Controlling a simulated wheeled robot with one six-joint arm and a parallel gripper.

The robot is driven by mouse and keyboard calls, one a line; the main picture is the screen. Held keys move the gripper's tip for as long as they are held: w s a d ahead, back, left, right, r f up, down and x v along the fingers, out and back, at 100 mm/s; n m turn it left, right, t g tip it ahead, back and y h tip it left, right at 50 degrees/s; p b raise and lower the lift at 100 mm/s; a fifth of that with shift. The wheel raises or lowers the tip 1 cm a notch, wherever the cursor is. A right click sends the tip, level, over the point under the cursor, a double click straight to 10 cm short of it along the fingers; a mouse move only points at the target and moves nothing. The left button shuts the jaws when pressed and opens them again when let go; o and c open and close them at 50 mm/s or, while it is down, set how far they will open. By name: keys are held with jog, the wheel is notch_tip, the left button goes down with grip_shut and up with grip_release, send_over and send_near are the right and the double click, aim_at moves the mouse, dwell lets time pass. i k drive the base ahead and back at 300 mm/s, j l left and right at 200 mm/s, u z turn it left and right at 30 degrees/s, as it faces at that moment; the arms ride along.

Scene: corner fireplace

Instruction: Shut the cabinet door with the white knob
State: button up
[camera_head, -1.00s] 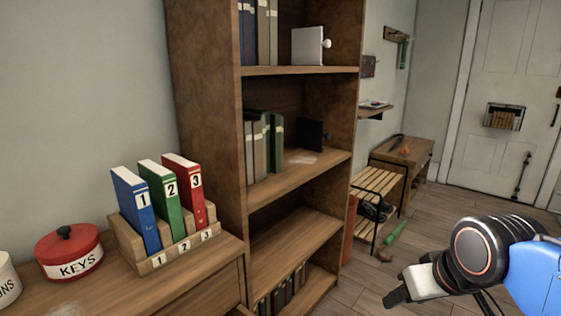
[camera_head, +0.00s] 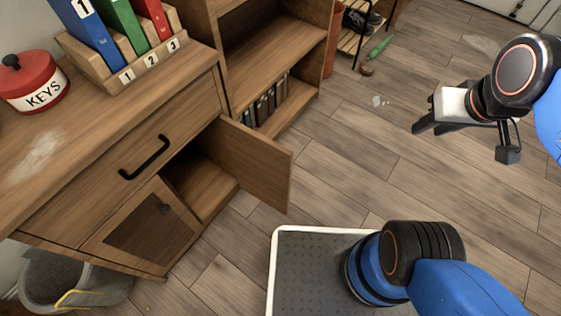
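A wooden cabinet door (camera_head: 258,167) stands open at the right end of the low cabinet (camera_head: 190,90), swung out over the floor. The dark inside of the compartment (camera_head: 200,180) shows behind it. No white knob shows in this view; the door's outer face is turned away. My gripper (camera_head: 432,128) hangs over the floor at the upper right, well apart from the open door. It looks empty, but its finger gap is not clear.
A drawer with a black handle (camera_head: 145,156) is above the doors. A bookshelf (camera_head: 270,60) stands behind the open door. A grey bucket (camera_head: 70,285) is at the lower left. A green-handled tool (camera_head: 376,52) lies on the floor. Floor between door and gripper is clear.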

aim_at(263, 167)
jog(key=i+l+z, duration=0.15)
jog(key=i+z, duration=0.55)
jog(key=i+l, duration=0.15)
jog(key=i, duration=1.45)
jog(key=u, duration=0.4)
jog(key=i+u, duration=0.15)
jog(key=u, duration=0.65)
jog(key=i+l+u, duration=0.1)
jog(key=u, duration=2.85)
jog(key=k+j+u, duration=0.2)
jog(key=k+j, duration=0.75)
jog(key=j, duration=0.1)
